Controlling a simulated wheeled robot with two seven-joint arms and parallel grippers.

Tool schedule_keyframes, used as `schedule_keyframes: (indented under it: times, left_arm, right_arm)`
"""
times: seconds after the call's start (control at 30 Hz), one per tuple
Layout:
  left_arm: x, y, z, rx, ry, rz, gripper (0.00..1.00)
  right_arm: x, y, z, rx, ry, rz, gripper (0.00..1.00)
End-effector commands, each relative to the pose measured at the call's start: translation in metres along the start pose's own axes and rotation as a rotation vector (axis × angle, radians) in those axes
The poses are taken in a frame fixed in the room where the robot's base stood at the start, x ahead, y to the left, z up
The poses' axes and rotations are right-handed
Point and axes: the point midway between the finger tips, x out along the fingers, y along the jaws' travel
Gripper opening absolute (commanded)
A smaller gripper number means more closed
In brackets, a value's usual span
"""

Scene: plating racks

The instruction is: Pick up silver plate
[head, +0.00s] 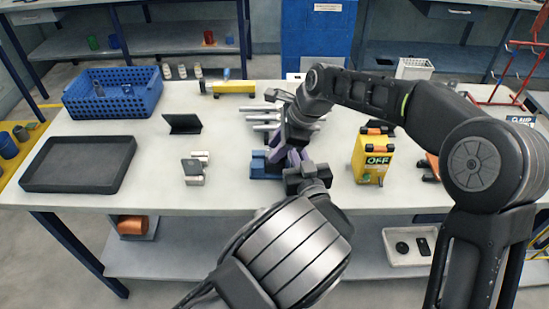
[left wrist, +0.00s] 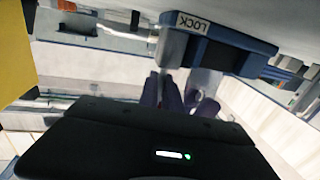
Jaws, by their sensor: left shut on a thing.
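My left gripper (head: 293,160) comes in from the bottom middle at the blue LOCK fixture (head: 262,168). In the left wrist view its purple fingers (left wrist: 182,95) are shut on a pale, shiny piece, which appears to be the silver plate (left wrist: 205,82). This piece lies right by the blue fixture labelled LOCK (left wrist: 222,45); whether they touch I cannot tell. In the head view the plate is hidden by the grippers. My right gripper (head: 291,140) reaches in from the right, just behind the left one. Its jaw opening is hidden.
A yellow OFF box (head: 371,156) stands close on the right. Silver bars (head: 262,118) lie behind the grippers. A small metal stand (head: 194,170), a dark panel (head: 183,123), a black tray (head: 78,184) and a blue crate (head: 112,108) are left.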

Motion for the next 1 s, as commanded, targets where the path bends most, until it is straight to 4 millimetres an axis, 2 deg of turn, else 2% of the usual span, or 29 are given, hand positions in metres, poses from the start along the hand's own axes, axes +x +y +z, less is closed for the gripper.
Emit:
schedule_keyframes:
  times: [0.13, 0.7, 1.0]
  left_arm:
    - [0.0002, 0.0, -0.0008, -0.001, 0.001, 0.0, 0.0]
    - [0.0002, -0.0001, -0.0006, 0.0, 0.001, 0.0, 0.0]
    - [0.0002, -0.0001, -0.0006, 0.0, 0.001, 0.0, 0.0]
  right_arm:
    - [0.0123, -0.0004, -0.0003, 0.001, 0.0, -0.001, 0.3]
    - [0.0124, -0.0007, -0.0002, 0.001, 0.0, -0.002, 0.3]
    - [0.0124, -0.0007, -0.0002, 0.001, 0.0, -0.002, 0.07]
